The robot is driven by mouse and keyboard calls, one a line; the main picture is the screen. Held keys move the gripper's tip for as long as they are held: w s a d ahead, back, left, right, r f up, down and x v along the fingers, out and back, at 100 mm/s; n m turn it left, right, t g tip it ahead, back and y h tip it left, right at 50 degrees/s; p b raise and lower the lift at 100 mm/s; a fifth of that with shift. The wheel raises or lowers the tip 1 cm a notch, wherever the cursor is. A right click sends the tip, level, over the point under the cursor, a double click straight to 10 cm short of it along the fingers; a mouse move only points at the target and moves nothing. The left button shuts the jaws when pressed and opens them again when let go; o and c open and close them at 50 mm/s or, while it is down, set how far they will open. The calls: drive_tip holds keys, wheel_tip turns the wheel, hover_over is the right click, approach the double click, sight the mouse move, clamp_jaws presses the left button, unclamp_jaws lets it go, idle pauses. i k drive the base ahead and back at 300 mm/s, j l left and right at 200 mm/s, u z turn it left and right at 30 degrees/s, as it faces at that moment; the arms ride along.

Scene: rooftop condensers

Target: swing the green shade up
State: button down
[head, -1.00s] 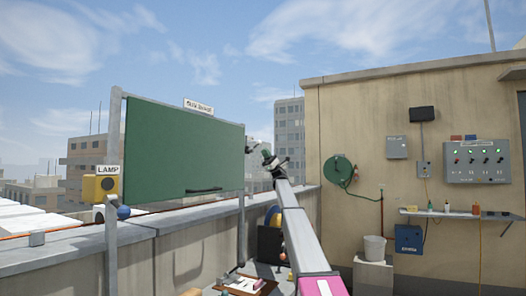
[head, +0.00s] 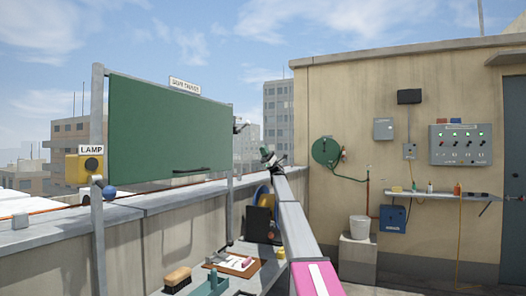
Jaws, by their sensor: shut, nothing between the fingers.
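The green shade (head: 165,130) is a flat panel hanging upright between two grey posts on the left of the head view. A dark handle (head: 191,171) runs along its lower edge. A small white sign (head: 185,86) stands on its top bar. My gripper (head: 268,156) is at the far end of my outstretched arm, right of the shade and apart from it. It is shut and small in the view, with nothing seen in it.
A yellow lamp box (head: 86,167) and a blue ball (head: 109,192) are at the left post. Below the shade are a brush (head: 177,280) and a clipboard (head: 234,265) on a bench. A parapet (head: 60,245) runs behind. A wall shelf (head: 440,195) and bucket (head: 359,228) stand right.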

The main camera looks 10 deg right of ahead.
sight(156, 133)
drive_tip(key=k+l, duration=0.15)
drive_tip(key=k, duration=0.35)
drive_tip(key=k+l, duration=0.1)
drive_tip(key=k, duration=0.4)
